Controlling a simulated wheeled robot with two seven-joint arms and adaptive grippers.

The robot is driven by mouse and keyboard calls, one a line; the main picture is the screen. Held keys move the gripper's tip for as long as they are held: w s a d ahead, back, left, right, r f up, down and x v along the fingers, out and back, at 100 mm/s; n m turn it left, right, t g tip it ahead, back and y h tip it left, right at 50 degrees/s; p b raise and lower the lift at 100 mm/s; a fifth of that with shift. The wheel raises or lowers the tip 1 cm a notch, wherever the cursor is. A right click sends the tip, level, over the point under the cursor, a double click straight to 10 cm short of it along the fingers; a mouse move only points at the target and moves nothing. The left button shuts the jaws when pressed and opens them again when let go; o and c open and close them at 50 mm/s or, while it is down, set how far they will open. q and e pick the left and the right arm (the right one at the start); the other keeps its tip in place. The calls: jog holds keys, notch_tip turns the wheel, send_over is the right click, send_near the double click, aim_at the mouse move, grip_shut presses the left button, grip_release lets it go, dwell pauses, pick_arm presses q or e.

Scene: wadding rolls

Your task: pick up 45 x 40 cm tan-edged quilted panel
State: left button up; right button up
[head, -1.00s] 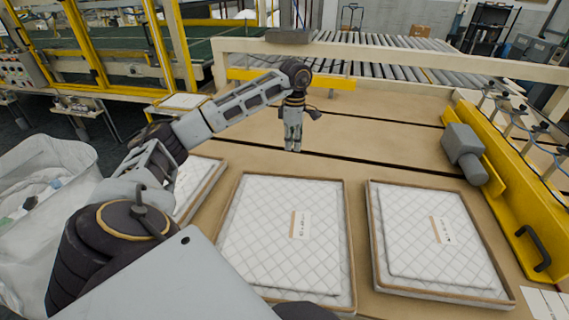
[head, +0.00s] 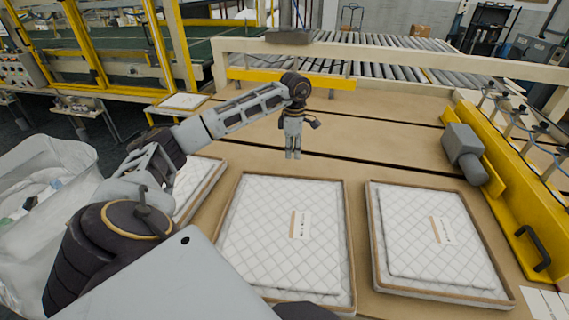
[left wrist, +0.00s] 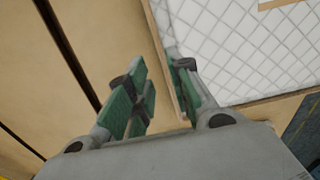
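Three white quilted panels with tan edges lie on the tan table: a middle one (head: 265,235), a right one (head: 410,240) and a left one (head: 203,180) partly hidden by my left arm. The middle and right ones carry small labels; I cannot read the print surely. My left gripper (head: 293,156) points down beyond the far edge of the middle panel, touching nothing. In the left wrist view its green-padded fingers (left wrist: 160,75) are apart and empty. A quilted panel (left wrist: 240,50) and its tan edge show there beside and behind the right finger. My right gripper is not in view.
A yellow rail (head: 500,190) with a grey box-shaped unit (head: 463,150) borders the right side. A roller conveyor (head: 400,62) lies behind a beige beam. A white bag (head: 45,190) stands at the left. The table (head: 375,140) behind the panels is clear, with dark slots across it.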

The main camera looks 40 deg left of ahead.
pick_arm(q)
notch_tip(320, 180, down, 5)
jog(key=shift+f, duration=0.15)
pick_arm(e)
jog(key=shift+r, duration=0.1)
pick_arm(q)
jog(key=shift+f, duration=0.1)
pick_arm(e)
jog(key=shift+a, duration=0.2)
pick_arm(q)
jog(key=shift+f+p, duration=0.5)
jog(key=shift+f, duration=2)
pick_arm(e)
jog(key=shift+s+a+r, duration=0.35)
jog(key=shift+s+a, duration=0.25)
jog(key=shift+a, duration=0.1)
